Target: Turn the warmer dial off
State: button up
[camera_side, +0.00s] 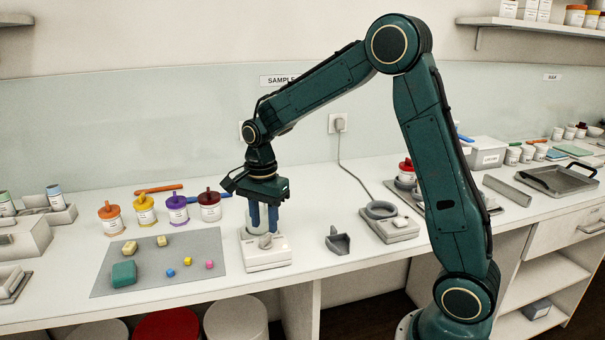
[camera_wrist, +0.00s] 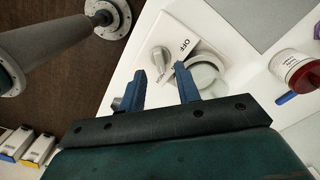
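A white unit (camera_side: 278,258) with a grey dial (camera_side: 266,241) on its front stands at the right edge of the grey mat. In the wrist view the dial (camera_wrist: 160,58) has a raised grip, and the printed word OFF lies beside it, to its right. A second label near the dial is partly hidden by it. A pale round container stands on the unit behind my fingers. My gripper (camera_side: 264,232) points down just above the dial. In the wrist view its blue fingers (camera_wrist: 160,72) are apart with nothing held. I cannot tell whether they touch the dial.
Several lidded jars (camera_side: 145,210) stand behind the grey mat (camera_side: 205,278), which holds small coloured pieces. A grey scoop-like holder (camera_side: 338,241) and a corded unit with a grey ring (camera_side: 403,228) stand to the right. The counter's front edge is close.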

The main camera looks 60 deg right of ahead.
aim_at(265, 236)
jog(key=shift+f, duration=1.75)
grip_shut()
